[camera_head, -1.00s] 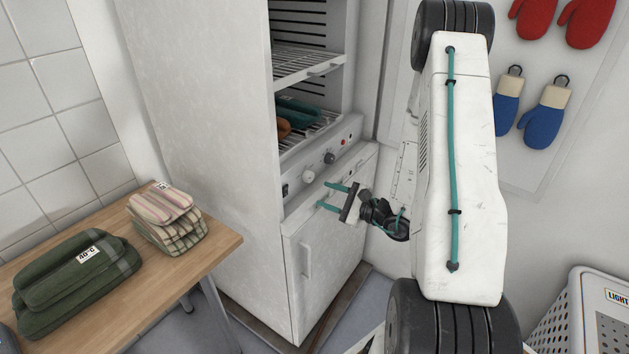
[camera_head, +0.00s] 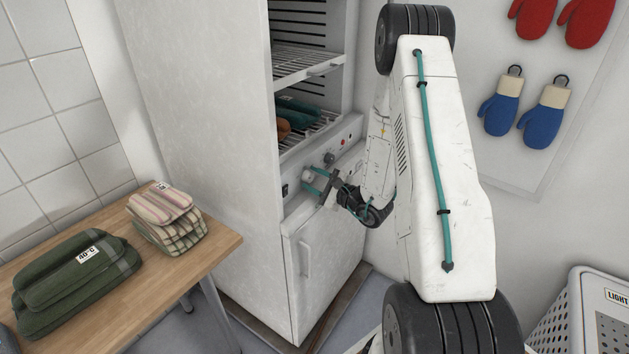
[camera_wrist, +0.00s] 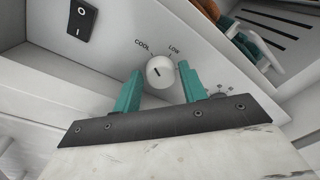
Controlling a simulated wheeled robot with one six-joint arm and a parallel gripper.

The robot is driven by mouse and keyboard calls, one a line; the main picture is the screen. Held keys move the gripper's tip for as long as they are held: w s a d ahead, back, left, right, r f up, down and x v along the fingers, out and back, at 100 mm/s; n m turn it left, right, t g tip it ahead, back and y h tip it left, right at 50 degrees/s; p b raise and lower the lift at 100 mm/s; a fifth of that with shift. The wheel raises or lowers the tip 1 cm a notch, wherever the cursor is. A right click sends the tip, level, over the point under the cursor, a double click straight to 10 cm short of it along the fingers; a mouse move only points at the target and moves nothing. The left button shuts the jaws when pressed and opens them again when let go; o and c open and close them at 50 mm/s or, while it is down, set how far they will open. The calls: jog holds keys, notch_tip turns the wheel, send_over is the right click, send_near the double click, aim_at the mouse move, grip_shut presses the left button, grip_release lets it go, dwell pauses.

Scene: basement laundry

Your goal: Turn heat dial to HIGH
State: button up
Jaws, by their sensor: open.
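The heat dial (camera_wrist: 160,72) is a round white knob with a short dark pointer mark, on the cabinet's white control panel. COOL and LOW are printed above it in the wrist view; I cannot read a HIGH label. In the head view the white dial (camera_head: 308,174) is partly behind my gripper (camera_head: 311,181). In the wrist view my gripper (camera_wrist: 161,71) is open, with one teal finger on each side of the dial. Narrow gaps show between fingers and knob; I cannot tell how deep the fingertips reach.
A black rocker switch (camera_wrist: 81,20) is left of the dial. A dark knob (camera_head: 329,158) and a red light (camera_head: 343,142) are to its right. Racks (camera_head: 305,68) are above, a lower door (camera_head: 325,270) below. A wooden table (camera_head: 150,275) with folded cloths stands left.

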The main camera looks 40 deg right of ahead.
jog(key=c, duration=0.7)
jog(key=shift+m, duration=0.3)
jog(key=m, duration=0.5)
jog(key=shift+d+r, duration=0.1)
jog(key=m+g, duration=0.1)
jog(key=m, duration=0.4)
jog(key=shift+d, duration=0.1)
jog(key=m+y, duration=0.1)
jog(key=m, duration=0.5)
jog(key=shift+d, duration=0.15)
jog(key=m, duration=0.5)
jog(key=shift+w+d+m+y, duration=0.1)
jog(key=shift+m+y, duration=0.3)
